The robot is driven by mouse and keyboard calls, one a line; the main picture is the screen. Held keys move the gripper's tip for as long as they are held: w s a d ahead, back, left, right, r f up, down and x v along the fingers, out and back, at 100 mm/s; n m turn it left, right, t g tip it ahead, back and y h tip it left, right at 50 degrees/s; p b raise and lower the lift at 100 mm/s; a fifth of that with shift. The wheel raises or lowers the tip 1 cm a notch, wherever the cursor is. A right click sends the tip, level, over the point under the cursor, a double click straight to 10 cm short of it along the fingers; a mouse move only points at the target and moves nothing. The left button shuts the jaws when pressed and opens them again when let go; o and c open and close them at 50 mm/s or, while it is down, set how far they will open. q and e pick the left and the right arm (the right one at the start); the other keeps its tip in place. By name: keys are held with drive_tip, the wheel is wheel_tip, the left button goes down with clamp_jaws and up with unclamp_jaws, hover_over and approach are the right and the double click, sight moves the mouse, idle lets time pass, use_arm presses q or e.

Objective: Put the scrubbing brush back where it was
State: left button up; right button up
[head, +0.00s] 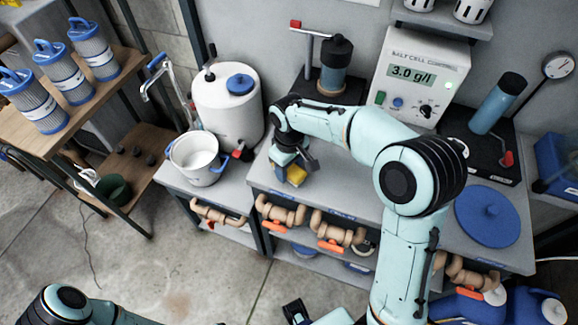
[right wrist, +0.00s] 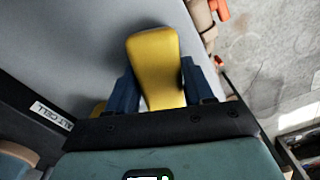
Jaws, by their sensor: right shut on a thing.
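The scrubbing brush (head: 297,174) shows as a small yellow piece at the left part of the grey bench top (head: 345,180). My right gripper (head: 292,170) points down over the bench and is shut on the brush. In the right wrist view the brush (right wrist: 154,65) is a long yellow shape between the two blue fingers. Its lower side is hidden, and I cannot tell whether it touches the bench. Of my left arm only a link shows at the lower left; I cannot make out its gripper.
A white bucket (head: 195,155) and a white tank (head: 222,105) stand left of the gripper. Behind it are a pump-like device (head: 336,65) and the salt cell control box (head: 415,78). A round blue lid (head: 487,215) lies at the right. Tan pipes (head: 335,230) run below the front edge.

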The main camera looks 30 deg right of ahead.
drive_tip(key=shift+f, duration=0.15)
drive_tip(key=o, duration=1.1)
use_arm(q)
drive_tip(key=shift+f, duration=0.1)
use_arm(e)
drive_tip(key=shift+r, duration=0.35)
use_arm(q)
drive_tip(key=shift+w+r+p, duration=0.3)
drive_tip(key=shift+r+p, duration=0.15)
drive_tip(key=shift+r, duration=0.15)
drive_tip(key=shift+w+r+p, duration=0.25)
drive_tip(key=shift+r+p, duration=0.2)
drive_tip(key=shift+r, duration=0.1)
use_arm(e)
wheel_tip(320, 180, up, 12)
drive_tip(key=shift+f, duration=0.15)
